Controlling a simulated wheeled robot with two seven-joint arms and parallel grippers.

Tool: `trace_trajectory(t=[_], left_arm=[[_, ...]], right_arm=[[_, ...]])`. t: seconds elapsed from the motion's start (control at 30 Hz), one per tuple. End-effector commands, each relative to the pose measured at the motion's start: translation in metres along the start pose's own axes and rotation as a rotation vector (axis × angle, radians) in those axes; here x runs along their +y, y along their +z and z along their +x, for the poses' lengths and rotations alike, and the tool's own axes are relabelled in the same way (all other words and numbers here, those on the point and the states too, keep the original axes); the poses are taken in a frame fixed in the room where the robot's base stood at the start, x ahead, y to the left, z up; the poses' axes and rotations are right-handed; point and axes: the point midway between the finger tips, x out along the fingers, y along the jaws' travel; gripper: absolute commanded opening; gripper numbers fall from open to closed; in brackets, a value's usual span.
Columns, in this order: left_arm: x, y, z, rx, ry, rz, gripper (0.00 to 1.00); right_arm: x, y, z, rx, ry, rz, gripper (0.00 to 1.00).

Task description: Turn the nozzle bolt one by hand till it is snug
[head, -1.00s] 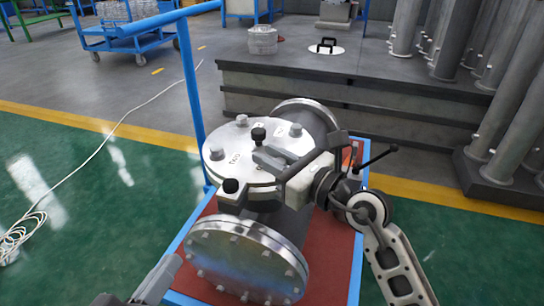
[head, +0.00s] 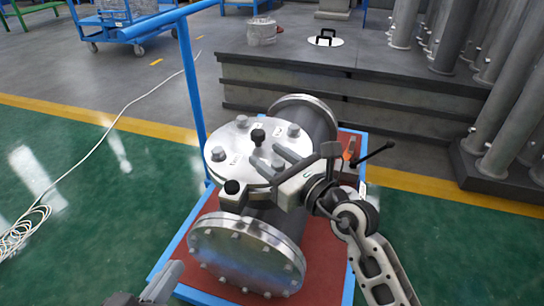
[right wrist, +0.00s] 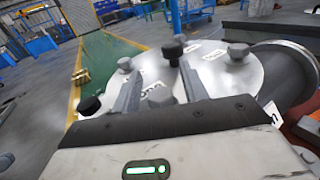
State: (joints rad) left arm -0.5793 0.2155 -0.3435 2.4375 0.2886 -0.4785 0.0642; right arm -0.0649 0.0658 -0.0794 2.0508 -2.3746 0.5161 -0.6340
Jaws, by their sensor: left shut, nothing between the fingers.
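The flanged shell's round cover (head: 212,172) carries grey hex bolts at its left (head: 218,154), back (head: 242,121) and right (head: 293,130), with a black knob (head: 258,137) near the middle. Its small labels are too blurred to read as numbers. My right gripper (head: 272,161) is over the cover's front right with its fingers spread. In the right wrist view a grey bolt head (right wrist: 160,96) shows between the two fingers, with a gap on each side; I cannot tell its depth. My left gripper (head: 170,272) is shut and empty at the bottom left, away from the shell.
A black-topped piece (head: 232,187) stands at the cover's front edge. The shell's end flange (head: 245,255) faces me on the red-topped blue cart (head: 325,270). The cart's blue handle post (head: 192,90) rises at the left.

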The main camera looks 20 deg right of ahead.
Motion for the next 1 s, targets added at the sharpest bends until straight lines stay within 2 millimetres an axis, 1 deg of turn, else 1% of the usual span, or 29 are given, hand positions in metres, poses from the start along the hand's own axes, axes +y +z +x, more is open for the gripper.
trace_trajectory(t=[0.23, 0.37, 0.47, 0.57, 0.7, 0.8, 0.9, 1.0], left_arm=[[0.000, -0.001, 0.000, 0.000, 0.000, 0.000, 0.00], [0.001, -0.003, -0.001, 0.000, -0.003, 0.006, 0.00], [0.001, -0.006, -0.002, -0.002, -0.008, 0.018, 0.00], [0.000, -0.005, -0.002, -0.009, -0.015, 0.030, 0.00], [-0.004, 0.002, -0.001, -0.028, -0.024, 0.042, 0.00], [-0.004, 0.004, -0.001, -0.031, -0.022, 0.041, 0.00], [-0.004, 0.008, -0.001, -0.029, -0.015, 0.027, 0.00], [-0.003, 0.009, 0.000, -0.021, -0.007, 0.011, 0.00]], right_arm=[[0.000, 0.000, -0.001, 0.001, 0.000, 0.000, 0.44], [-0.001, 0.000, -0.012, 0.003, -0.001, -0.001, 0.44], [0.000, 0.001, -0.030, 0.005, 0.000, -0.001, 0.44], [0.000, 0.000, -0.054, 0.007, 0.001, -0.001, 0.44], [0.001, -0.002, -0.089, 0.008, 0.002, -0.001, 0.44], [0.001, -0.002, -0.112, 0.008, 0.003, -0.001, 0.44], [0.001, -0.003, -0.131, 0.007, 0.003, -0.002, 0.44], [0.000, -0.004, -0.145, 0.004, 0.001, -0.002, 0.44]])
